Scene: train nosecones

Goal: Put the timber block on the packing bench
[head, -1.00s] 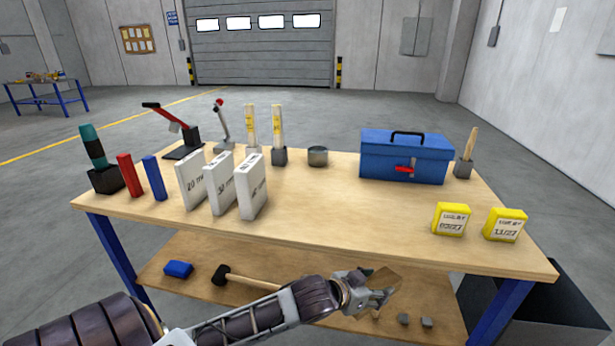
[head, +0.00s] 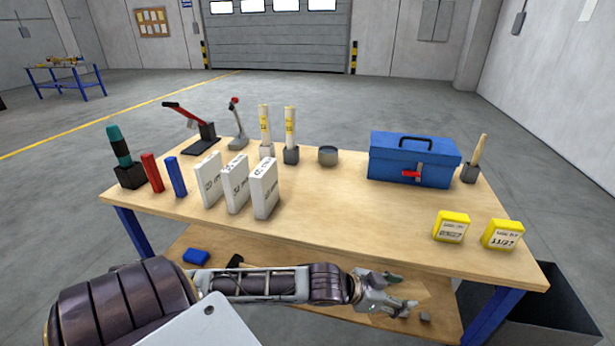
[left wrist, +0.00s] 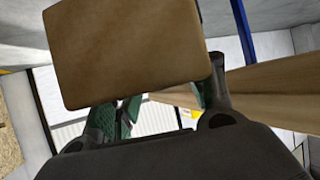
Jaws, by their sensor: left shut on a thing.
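The timber block (left wrist: 125,50) is a plain brown wooden piece, large in the left wrist view. My left gripper (head: 397,292) is shut on it, with green-lined fingers at its lower edge. In the head view the gripper is low, by the front edge of the near workbench (head: 350,215), and the block blends with the wooden lower shelf behind it. A second bench (head: 65,68) with blue legs stands far off at the left. The frames do not show which bench is the packing bench. My right gripper is out of view.
White boxes (head: 264,188), a blue toolbox (head: 405,165) and yellow blocks (head: 451,227) stand on the near workbench. Its front middle is bare. A dark bin (head: 560,300) stands at the right. Open floor lies between the benches.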

